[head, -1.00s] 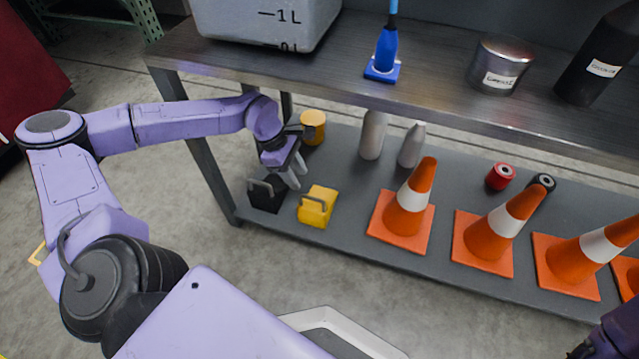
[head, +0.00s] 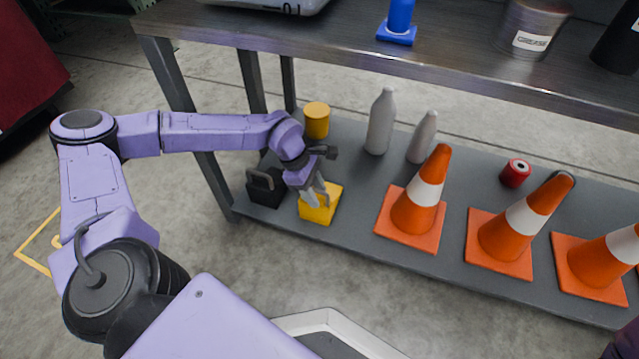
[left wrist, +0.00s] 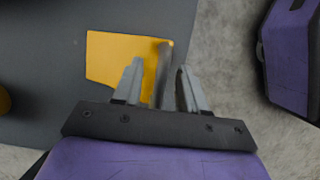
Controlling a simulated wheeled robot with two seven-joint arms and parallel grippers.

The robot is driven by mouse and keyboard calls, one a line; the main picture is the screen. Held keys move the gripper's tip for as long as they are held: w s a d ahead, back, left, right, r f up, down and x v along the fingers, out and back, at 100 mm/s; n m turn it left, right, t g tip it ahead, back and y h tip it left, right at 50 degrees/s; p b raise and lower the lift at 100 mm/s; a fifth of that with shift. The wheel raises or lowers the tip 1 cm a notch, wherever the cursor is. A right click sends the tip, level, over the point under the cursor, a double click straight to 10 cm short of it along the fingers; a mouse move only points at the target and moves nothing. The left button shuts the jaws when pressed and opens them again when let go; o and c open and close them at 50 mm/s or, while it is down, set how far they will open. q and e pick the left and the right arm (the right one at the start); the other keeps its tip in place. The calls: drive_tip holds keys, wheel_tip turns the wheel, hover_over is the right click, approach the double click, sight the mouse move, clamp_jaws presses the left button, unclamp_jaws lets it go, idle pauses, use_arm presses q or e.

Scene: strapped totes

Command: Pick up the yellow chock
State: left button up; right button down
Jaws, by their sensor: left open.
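The yellow chock (head: 318,212) sits on the lower grey shelf, near its left front edge. It also shows in the left wrist view (left wrist: 108,60), with its grey handle (left wrist: 163,72) upright in the picture. My left gripper (head: 316,199) is over the chock and hides part of it in the head view. In the left wrist view the gripper (left wrist: 160,82) is open, with the handle showing between its fingers. I cannot tell how deep the fingers reach around the handle. My right gripper does not show clearly.
A black chock (head: 264,190) stands just left of the yellow one. A yellow cylinder (head: 316,120) and a grey bottle (head: 381,122) stand behind. An orange cone (head: 415,207) is to the right. The upper shelf (head: 340,48) overhangs the back.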

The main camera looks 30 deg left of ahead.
use_arm(q)
clamp_jaws()
drive_tip(key=shift+r, duration=0.1)
idle(1.2)
